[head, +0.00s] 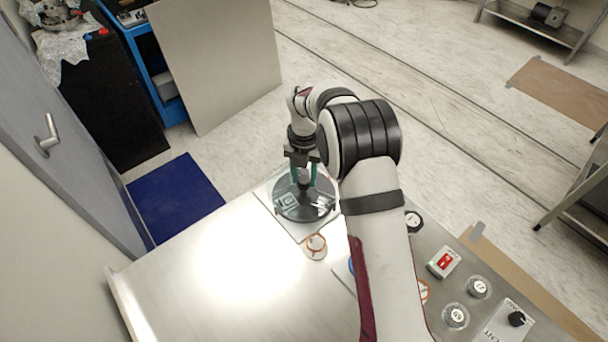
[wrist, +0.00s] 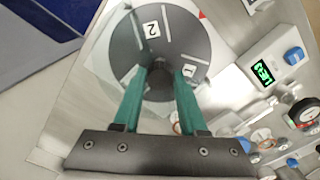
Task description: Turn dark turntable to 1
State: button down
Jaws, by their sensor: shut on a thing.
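The dark turntable (head: 290,209) is a round dark disc on a pale square plate at the far edge of the metal table. In the wrist view the turntable (wrist: 190,40) shows a label 2 near the top and a label 1 at the right, with white lines between sectors. A red mark (wrist: 203,14) lies just outside the disc at the upper right, between the directions of the two labels. My gripper (head: 304,178) points down with its teal fingers shut on the dark central knob. The wrist view shows my gripper (wrist: 160,78) at the disc's centre; the fingers hide part of the disc.
A small round orange-ringed piece (head: 315,246) sits in front of the turntable. To the right are a red switch (head: 445,261), several round dials and a black knob (head: 517,319). A green-lit display (wrist: 262,73) shows in the wrist view. The table's left part is clear.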

jog(key=shift+a, duration=0.1)
dwell(0.4)
jog(key=shift+c, duration=2.2)
grip_release()
